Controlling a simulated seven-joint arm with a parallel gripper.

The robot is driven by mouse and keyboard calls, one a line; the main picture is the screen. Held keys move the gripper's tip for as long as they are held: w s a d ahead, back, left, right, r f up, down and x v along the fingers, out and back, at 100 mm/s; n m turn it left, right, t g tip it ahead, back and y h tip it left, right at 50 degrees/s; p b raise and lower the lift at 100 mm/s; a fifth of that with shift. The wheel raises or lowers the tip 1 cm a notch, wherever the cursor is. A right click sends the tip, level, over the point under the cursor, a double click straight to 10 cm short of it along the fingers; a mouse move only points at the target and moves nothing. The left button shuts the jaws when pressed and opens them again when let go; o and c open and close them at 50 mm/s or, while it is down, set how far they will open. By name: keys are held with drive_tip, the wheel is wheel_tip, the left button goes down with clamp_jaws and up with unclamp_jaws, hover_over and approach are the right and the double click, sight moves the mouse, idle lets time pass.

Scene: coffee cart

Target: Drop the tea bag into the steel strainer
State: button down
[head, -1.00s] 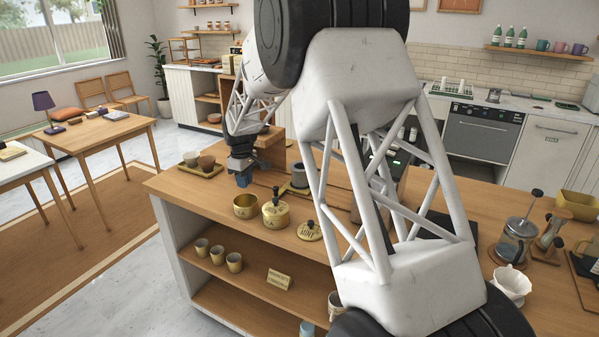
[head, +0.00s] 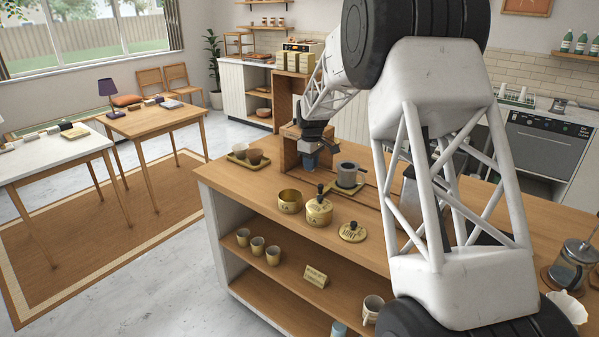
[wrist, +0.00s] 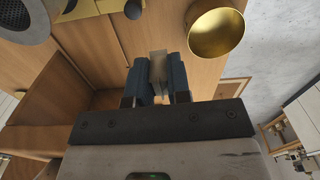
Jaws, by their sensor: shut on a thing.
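My gripper (head: 310,163) is shut on a small pale tea bag (wrist: 158,65), with its dark blue fingers around it in the wrist view (wrist: 158,82). The tea bag is hidden in the head view. The steel strainer (wrist: 22,18) shows at the top left of the wrist view as a grey rim around a dark mesh; in the head view it is at the grey cup (head: 347,176) on a small tray. My gripper is left of the strainer, apart from it and above the counter.
An open gold tin (head: 290,202), a lidded gold tin (head: 318,213) and a gold lid marked MINT (head: 352,233) stand near the counter's front edge. A tray with two cups (head: 239,159) is at the left. A wooden box (head: 291,150) is behind my gripper.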

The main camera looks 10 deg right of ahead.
drive_tip(key=w+d+r, duration=0.1)
drive_tip(key=w+d, duration=0.1)
drive_tip(key=d, duration=0.5)
drive_tip(key=w+d+r, duration=0.2)
drive_tip(key=w+d, duration=0.1)
drive_tip(key=d, duration=0.5)
drive_tip(key=shift+w+d, duration=0.15)
drive_tip(key=shift+d, duration=0.15)
drive_tip(key=shift+f, duration=0.1)
drive_tip(key=shift+f, duration=1.95)
drive_tip(key=c, duration=1)
unclamp_jaws()
drive_tip(key=shift+r, duration=0.1)
drive_tip(key=shift+r, duration=3.75)
